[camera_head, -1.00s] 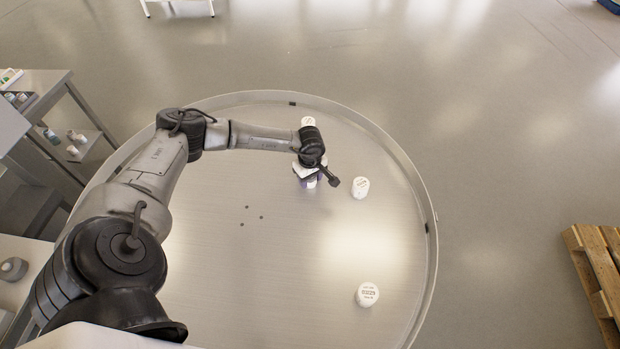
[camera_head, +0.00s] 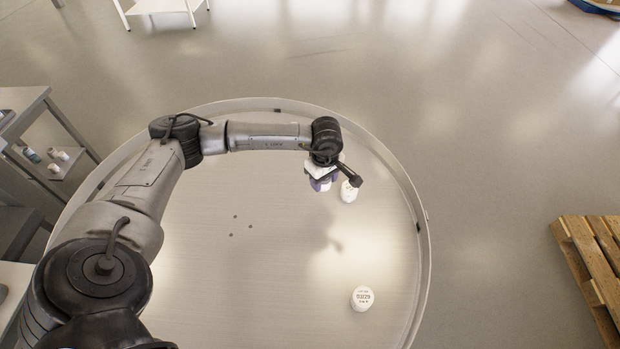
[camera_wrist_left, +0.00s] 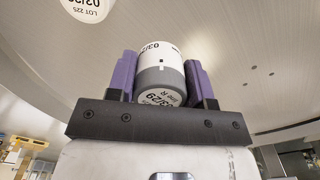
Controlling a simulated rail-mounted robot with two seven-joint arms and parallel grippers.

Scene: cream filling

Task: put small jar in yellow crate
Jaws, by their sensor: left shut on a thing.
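My left gripper (camera_head: 322,182) is above the far right part of the round metal table (camera_head: 200,262). In the left wrist view, its purple fingers (camera_wrist_left: 160,82) are shut on a small white jar (camera_wrist_left: 161,58) with a grey band and printed label. In the head view the wrist mostly hides this jar. A second white jar (camera_head: 349,193) stands on the table just right of the gripper. A third white jar (camera_head: 362,298) stands near the table's front right. No yellow crate shows in either view. My right gripper is not in view.
The table has a raised rim (camera_head: 424,262). A wooden pallet (camera_head: 592,262) lies on the floor at the right, and a shelf unit (camera_head: 50,150) with small items stands at the left. The middle of the table is clear.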

